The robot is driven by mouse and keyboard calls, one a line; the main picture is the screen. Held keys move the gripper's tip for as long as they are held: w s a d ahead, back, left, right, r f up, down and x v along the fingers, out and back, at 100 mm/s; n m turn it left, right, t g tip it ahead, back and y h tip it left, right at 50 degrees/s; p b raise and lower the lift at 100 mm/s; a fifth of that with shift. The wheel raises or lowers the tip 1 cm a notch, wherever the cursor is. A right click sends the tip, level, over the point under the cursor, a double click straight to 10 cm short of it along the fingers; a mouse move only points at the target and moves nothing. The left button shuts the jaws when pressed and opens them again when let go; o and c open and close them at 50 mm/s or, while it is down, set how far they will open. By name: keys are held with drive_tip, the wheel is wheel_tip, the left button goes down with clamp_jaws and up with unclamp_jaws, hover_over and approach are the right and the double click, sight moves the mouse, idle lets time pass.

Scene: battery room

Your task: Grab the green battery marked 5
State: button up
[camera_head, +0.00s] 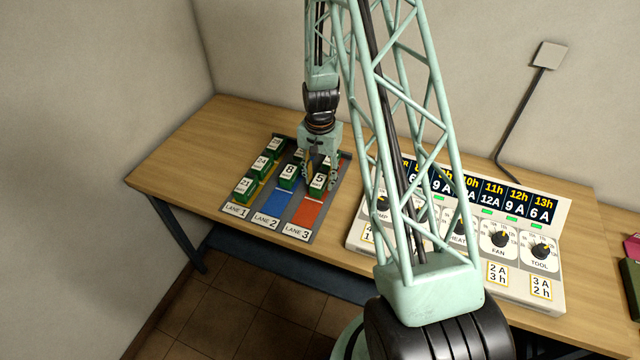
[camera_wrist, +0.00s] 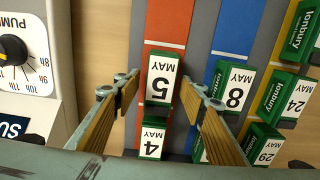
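The green battery marked 5 (camera_head: 318,183) stands at the front of the batteries in the red lane, LANE 3. In the wrist view this battery (camera_wrist: 162,78) shows a white MAY 5 label, upside down. My gripper (camera_head: 322,170) is over LANE 3, pointing down. In the wrist view my gripper (camera_wrist: 160,92) is open, with one finger on each side of the battery marked 5 and a visible gap on both sides. A battery marked 4 (camera_wrist: 152,140) stands directly behind it, closer to the gripper's base.
A battery marked 8 (camera_head: 288,174) stands in the blue LANE 2 beside it. Several batteries, including 21 (camera_head: 244,187), stand in LANE 1. The lane tray (camera_head: 267,234) lies on a wooden table (camera_head: 170,165). A dial panel (camera_head: 500,262) stands to the right.

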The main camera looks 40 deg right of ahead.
sight(320, 179)
drive_tip(key=c, duration=1.1)
drive_tip(key=shift+r, duration=0.2)
drive_tip(key=shift+r+b, duration=0.3)
drive_tip(key=shift+r, duration=1.15)
drive_tip(key=shift+s+r, duration=0.15)
drive_tip(key=s+a, duration=0.2)
drive_tip(key=s, duration=0.2)
drive_tip(key=s+a+r+b, duration=0.1)
drive_tip(key=s+a, duration=0.1)
drive_tip(key=s, duration=0.3)
drive_tip(key=s+a+b, duration=0.1)
drive_tip(key=s+a, duration=0.1)
drive_tip(key=s, duration=0.3)
drive_tip(key=shift+s+a+r, duration=0.15)
drive_tip(key=shift+s+r, duration=0.05)
